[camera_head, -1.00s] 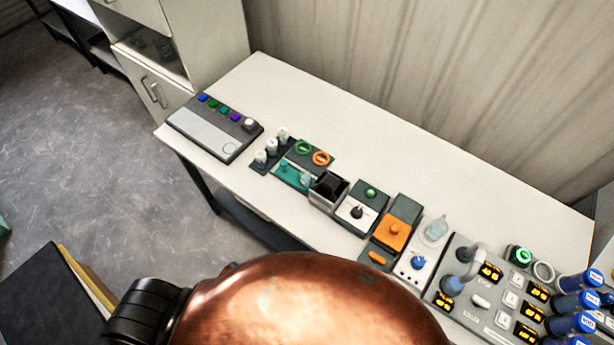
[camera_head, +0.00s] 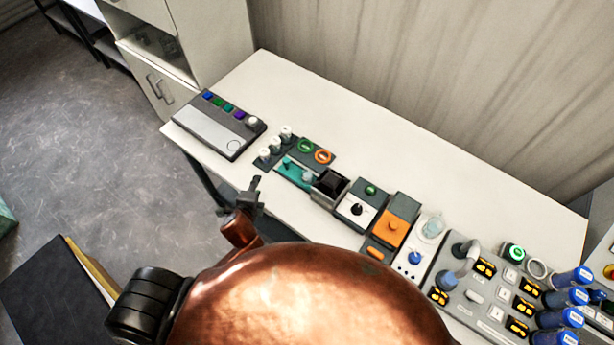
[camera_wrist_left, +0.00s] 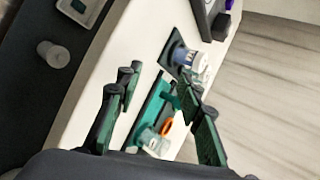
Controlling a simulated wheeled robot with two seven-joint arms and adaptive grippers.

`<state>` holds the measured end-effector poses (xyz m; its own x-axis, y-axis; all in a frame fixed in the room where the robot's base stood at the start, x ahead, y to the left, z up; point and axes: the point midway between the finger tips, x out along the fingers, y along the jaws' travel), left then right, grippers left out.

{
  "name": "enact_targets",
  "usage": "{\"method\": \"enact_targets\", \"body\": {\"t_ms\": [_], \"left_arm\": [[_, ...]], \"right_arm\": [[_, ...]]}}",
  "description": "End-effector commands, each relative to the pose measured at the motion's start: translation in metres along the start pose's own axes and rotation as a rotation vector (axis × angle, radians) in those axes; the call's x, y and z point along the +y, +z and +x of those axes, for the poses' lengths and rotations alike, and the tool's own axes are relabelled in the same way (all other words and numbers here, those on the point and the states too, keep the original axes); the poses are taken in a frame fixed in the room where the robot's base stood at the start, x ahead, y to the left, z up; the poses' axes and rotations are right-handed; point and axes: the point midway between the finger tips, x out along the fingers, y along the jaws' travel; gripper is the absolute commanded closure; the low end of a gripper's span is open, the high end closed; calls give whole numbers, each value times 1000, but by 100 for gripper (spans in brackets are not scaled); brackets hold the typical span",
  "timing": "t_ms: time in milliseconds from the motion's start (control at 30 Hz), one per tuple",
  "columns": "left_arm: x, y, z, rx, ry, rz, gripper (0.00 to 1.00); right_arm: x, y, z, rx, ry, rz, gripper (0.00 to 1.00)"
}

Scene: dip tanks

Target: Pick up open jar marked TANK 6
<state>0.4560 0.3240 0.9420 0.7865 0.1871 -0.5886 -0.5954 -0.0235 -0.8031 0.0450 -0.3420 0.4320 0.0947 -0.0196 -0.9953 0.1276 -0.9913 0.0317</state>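No label reading TANK 6 is legible, so I cannot tell which jar it marks. Three small white jars (camera_head: 275,143) stand on a dark rack near the left part of the table. In the left wrist view a white jar with a blue band (camera_wrist_left: 188,58) stands on a dark base beyond the fingers. A small clear vessel (camera_head: 432,226) stands farther right on the table. My left gripper (camera_head: 249,192) is at the table's front edge, in front of the rack and apart from it. Its fingers are spread and empty in the left wrist view (camera_wrist_left: 160,85). My right gripper is not visible.
A grey panel with coloured buttons (camera_head: 216,137) lies left of the rack. A teal tray (camera_head: 296,172), a black-topped box and an orange unit (camera_head: 391,229) stand to its right. Blue-capped bottles (camera_head: 565,298) crowd the right end. The table's rear is clear.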

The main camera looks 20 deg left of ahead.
Motion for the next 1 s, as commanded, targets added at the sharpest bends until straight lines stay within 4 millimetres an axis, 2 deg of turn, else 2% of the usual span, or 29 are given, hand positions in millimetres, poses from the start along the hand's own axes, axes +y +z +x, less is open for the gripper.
{"method": "enact_targets", "body": {"t_ms": [100,233,333,400,500,633,1000], "left_arm": [[-29,-25,7,42,-120,302,65],[-51,-62,14,85,-275,707,65],[-55,-93,17,114,-407,1061,65],[-50,-112,19,130,-493,1296,65],[-40,-130,20,148,-583,1537,65],[-32,-142,24,157,-636,1676,65],[-44,-168,66,159,-642,1687,65]], "right_arm": [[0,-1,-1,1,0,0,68],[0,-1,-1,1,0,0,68],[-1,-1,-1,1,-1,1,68],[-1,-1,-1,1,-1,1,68],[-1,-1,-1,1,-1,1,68],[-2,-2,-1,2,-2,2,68],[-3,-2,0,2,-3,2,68]]}}
